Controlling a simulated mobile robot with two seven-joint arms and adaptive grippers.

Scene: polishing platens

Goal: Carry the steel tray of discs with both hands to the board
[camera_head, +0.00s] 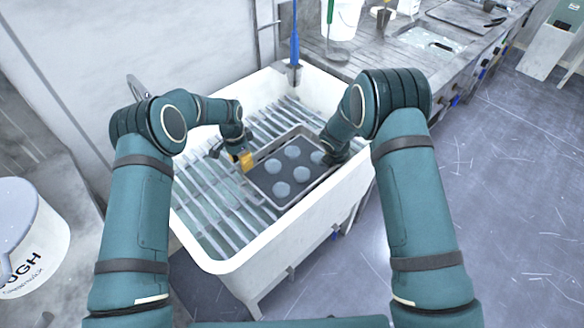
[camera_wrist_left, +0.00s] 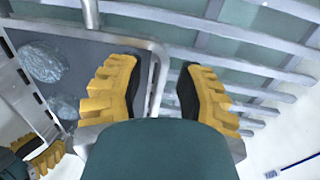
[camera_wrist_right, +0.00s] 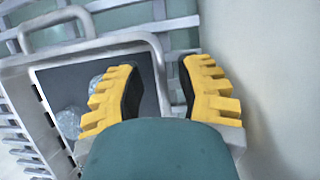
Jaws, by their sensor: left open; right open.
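The steel tray (camera_head: 287,168) lies on the slatted rack in a white basin, with several round pale discs (camera_head: 281,189) spread on its dark floor. My left gripper (camera_head: 243,160) is open at the tray's left side. In the left wrist view its fingers (camera_wrist_left: 160,90) stand either side of the tray's rim, apart from it. My right gripper is mostly hidden by its own arm in the head view. In the right wrist view its open fingers (camera_wrist_right: 160,95) straddle the opposite rim of the tray (camera_wrist_right: 157,62). I cannot tell which thing is the board.
The white basin (camera_head: 232,266) has raised walls around the slatted rack (camera_head: 205,195). A counter at the back right holds a white bucket (camera_head: 343,18) and a dark flat slab (camera_head: 457,14). A white drum (camera_head: 35,245) stands at left. The floor (camera_head: 500,190) at right is clear.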

